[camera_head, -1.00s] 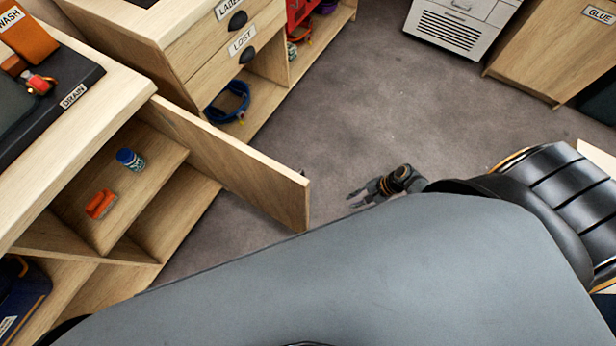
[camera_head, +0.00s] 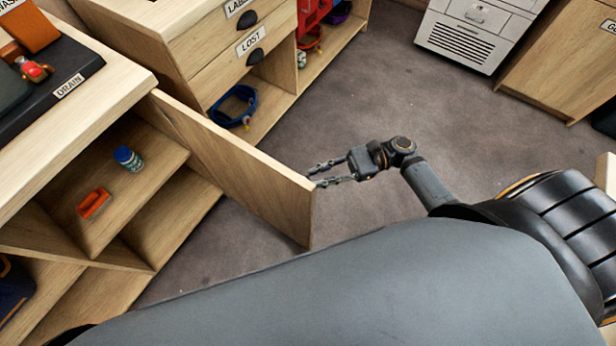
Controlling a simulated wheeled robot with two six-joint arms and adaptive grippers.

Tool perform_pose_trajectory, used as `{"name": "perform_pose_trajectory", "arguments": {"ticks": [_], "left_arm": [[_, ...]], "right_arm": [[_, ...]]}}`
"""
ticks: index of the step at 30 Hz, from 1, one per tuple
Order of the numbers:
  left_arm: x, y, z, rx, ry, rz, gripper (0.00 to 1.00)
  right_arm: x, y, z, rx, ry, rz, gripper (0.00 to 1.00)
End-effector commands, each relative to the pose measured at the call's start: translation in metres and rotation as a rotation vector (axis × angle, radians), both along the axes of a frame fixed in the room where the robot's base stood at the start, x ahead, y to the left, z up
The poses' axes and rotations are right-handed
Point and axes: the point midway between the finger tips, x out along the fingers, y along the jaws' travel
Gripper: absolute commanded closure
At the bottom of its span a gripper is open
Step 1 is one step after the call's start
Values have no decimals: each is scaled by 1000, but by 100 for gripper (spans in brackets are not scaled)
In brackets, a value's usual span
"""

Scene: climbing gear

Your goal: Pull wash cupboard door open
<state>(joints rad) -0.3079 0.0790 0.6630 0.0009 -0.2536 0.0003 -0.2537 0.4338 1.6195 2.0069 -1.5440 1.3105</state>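The wash cupboard door (camera_head: 240,170) stands swung well out from the cupboard (camera_head: 75,135) under the counter at the left. Its inner face shows, and the shelves behind it are exposed. My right gripper (camera_head: 316,176) is at the far side of the door's free edge, with its two fingers spread apart. The fingertips are close to the door edge and partly hidden by it; I cannot tell whether they touch it. No handle shows. My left gripper is not in the picture.
A blue-capped jar (camera_head: 128,158) and an orange item (camera_head: 93,204) are on the cupboard shelves. A drawer unit labelled LOST (camera_head: 250,42) stands behind the door. Grey floor (camera_head: 400,90) is clear between it and the white cabinet (camera_head: 478,30).

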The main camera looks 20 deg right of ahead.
Motion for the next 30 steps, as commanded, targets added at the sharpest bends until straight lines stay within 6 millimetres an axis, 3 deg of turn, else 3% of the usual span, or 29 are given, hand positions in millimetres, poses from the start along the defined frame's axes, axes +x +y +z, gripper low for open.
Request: {"name": "perform_pose_trajectory", "arguments": {"ticks": [3, 8, 16, 20, 30], "left_arm": [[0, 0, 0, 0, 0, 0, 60], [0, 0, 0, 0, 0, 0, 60], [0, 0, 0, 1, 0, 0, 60], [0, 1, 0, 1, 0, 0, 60], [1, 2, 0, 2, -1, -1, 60]], "right_arm": [[0, 19, 0, 3, 0, -2, 81], [1, 31, 0, -1, -1, -1, 81], [1, 32, 0, -1, 0, -1, 82], [1, 32, 0, -1, 0, -1, 100], [0, 32, 0, -2, 0, -1, 100]]}}
